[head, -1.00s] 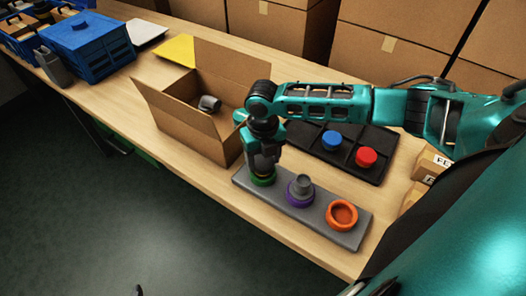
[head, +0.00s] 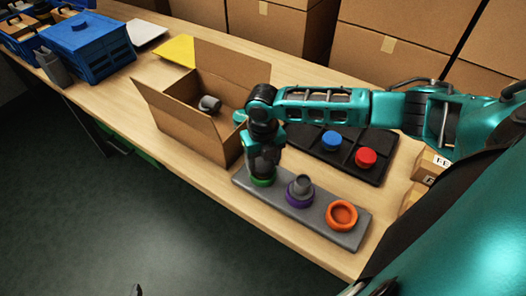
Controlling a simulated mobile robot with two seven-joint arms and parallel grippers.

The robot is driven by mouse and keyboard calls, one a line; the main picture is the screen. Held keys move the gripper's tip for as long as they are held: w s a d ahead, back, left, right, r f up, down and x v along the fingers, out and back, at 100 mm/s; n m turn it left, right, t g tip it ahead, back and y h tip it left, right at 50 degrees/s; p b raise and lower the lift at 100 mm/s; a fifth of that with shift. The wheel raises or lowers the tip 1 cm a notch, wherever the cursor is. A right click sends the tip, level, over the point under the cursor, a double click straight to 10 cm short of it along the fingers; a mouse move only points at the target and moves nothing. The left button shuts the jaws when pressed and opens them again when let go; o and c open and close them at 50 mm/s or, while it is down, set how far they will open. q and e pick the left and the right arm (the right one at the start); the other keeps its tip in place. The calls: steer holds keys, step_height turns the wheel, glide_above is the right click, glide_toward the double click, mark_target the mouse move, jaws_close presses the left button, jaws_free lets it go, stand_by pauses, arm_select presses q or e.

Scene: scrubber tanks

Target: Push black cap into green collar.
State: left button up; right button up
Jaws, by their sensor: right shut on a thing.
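The green collar (head: 263,181) sits at the left end of a grey plate (head: 320,221) on the table. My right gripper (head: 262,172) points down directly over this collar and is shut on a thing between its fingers. That thing is mostly hidden by the fingers; it is likely the black cap, but I cannot tell its colour or how deep it sits in the collar. My left gripper is not clearly in view.
On the plate are a purple collar (head: 299,198) with a grey piece in it and an orange collar (head: 342,214). A black tray (head: 310,153) holds a blue cap (head: 332,141) and a red cap (head: 366,158). An open cardboard box (head: 190,128) with a grey piece (head: 209,104) stands behind left.

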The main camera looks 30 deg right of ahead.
steer(key=shift+f, duration=0.45)
stand_by(0.3)
steer(key=o, duration=1.3)
steer(key=shift+c, duration=0.2)
steer(key=shift+r, duration=0.15)
steer(key=shift+r+p, duration=0.8)
steer(key=shift+r, duration=2.6)
